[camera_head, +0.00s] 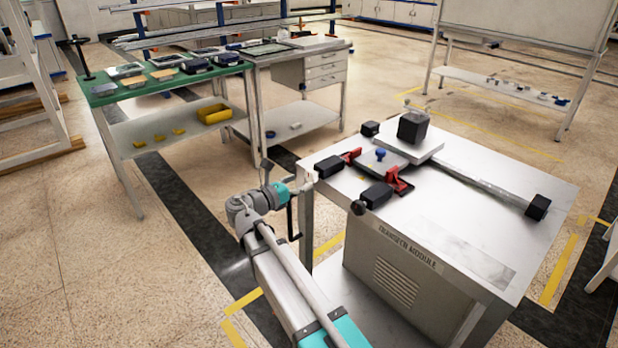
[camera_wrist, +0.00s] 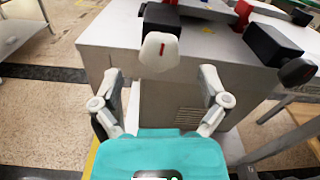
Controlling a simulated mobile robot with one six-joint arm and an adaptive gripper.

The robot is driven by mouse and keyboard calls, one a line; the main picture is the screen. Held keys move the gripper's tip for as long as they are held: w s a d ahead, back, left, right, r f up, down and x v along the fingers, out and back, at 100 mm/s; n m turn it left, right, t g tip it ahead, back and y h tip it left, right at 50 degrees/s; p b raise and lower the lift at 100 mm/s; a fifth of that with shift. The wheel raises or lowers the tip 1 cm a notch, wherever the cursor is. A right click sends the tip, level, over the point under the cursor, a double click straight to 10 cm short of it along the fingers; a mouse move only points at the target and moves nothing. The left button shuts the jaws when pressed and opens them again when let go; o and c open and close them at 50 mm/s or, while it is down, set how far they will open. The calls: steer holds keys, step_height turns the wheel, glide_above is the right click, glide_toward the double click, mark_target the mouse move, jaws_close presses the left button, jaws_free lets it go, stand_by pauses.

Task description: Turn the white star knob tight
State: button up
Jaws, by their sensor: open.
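The white star knob (camera_wrist: 160,52) has a red line on its face, nearly upright. It sits on the end of a black block (camera_wrist: 161,13) at the edge of the metal table. In the head view the knob (camera_head: 310,177) shows small beside its black block (camera_head: 329,167). My gripper (camera_wrist: 161,74) is open and empty, with one finger on each side below the knob in the wrist view. The knob appears just beyond the fingertips, and I see no contact. In the head view my gripper (camera_head: 292,188) is at the table's left corner, partly hidden by my arm.
A second black block (camera_head: 376,195) with a dark knob (camera_head: 358,208) is on the same table edge. Red clamps (camera_head: 398,180) and a plate with a blue knob (camera_head: 380,153) lie behind. A green-topped bench (camera_head: 150,83) stands at the back left. Open floor lies left of my arm.

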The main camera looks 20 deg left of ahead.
mark_target(308, 177)
steer(key=shift+x, duration=1.7)
steer(key=c, duration=1.2)
